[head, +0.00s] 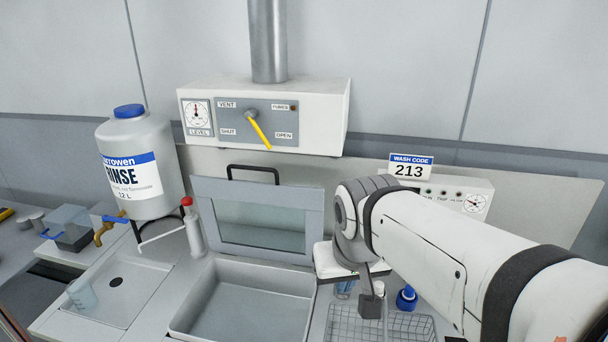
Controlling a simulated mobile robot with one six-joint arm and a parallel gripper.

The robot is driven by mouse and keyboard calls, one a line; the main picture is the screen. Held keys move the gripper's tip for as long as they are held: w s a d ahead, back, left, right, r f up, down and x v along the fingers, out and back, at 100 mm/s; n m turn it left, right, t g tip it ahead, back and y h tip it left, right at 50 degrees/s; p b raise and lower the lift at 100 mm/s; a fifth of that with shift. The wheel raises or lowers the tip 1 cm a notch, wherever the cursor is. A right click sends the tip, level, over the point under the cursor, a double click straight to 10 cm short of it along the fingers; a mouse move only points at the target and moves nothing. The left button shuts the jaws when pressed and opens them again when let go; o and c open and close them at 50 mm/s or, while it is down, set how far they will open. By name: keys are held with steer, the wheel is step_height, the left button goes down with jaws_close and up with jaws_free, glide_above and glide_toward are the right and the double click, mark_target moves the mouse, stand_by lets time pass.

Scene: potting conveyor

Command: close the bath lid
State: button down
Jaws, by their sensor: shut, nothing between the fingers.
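The bath lid (214,207) is a grey frame with a clear window and a black bar handle (253,170) on its top edge. It stands raised, leaning back behind the bath (190,322), an open rectangular grey basin at the bottom centre. My gripper (371,308) points down to the right of the bath, over the wire basket. It is shut and empty, apart from the lid and its handle. My arm hides part of the bench on the right.
A red-capped pump bottle (194,232) stands left of the lid. The rinse tank (140,170) is farther left, above a sink with a beaker (82,294). A wire basket (410,328) and blue-capped bottle (406,298) are at right. A vent box (330,112) hangs above.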

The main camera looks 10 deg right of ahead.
steer(key=w+r+m+h, duration=0.15)
steer(key=w+r, duration=0.35)
steer(key=w, duration=0.9)
steer(key=w+r+m, duration=0.3)
steer(key=w+r, duration=0.2)
steer(key=w, duration=0.9)
steer(key=p, duration=0.2)
glide_above(317, 202)
steer(key=w, duration=0.1)
steer(key=shift+n+t, duration=0.25)
steer(key=shift+t, duration=0.15)
step_height(317, 202, down, 8)
steer(key=shift+w+f, duration=0.15)
steer(key=shift+d, duration=0.1)
